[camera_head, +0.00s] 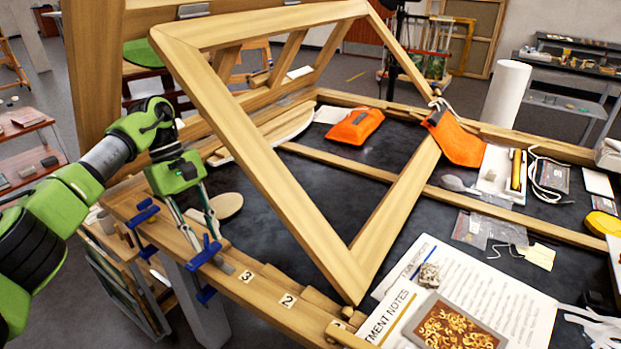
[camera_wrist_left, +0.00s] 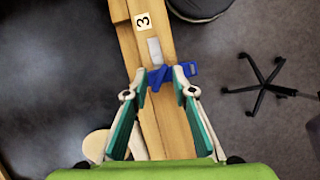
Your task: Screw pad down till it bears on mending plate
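A blue clamp (camera_head: 204,252) sits on the front wooden rail, near the number 3 label. In the left wrist view the blue clamp (camera_wrist_left: 158,77) lies between the fingertips, with a blue part reaching past the right one. A small grey metal plate (camera_wrist_left: 154,50) lies flat on the rail between clamp and label; it also shows in the head view (camera_head: 223,265). The clamp's pad and its contact with the plate cannot be made out. My left gripper (camera_head: 203,238) points down at the clamp, fingers apart around it; it also shows in the wrist view (camera_wrist_left: 159,71). My right gripper is not in view.
Two more blue clamps (camera_head: 145,213) (camera_head: 148,251) sit farther left. A large tilted wooden frame (camera_head: 250,150) stands over the dark table close to my left gripper. Orange pouches (camera_head: 355,127), printed sheets and an ornament tray (camera_head: 450,325) lie to the right.

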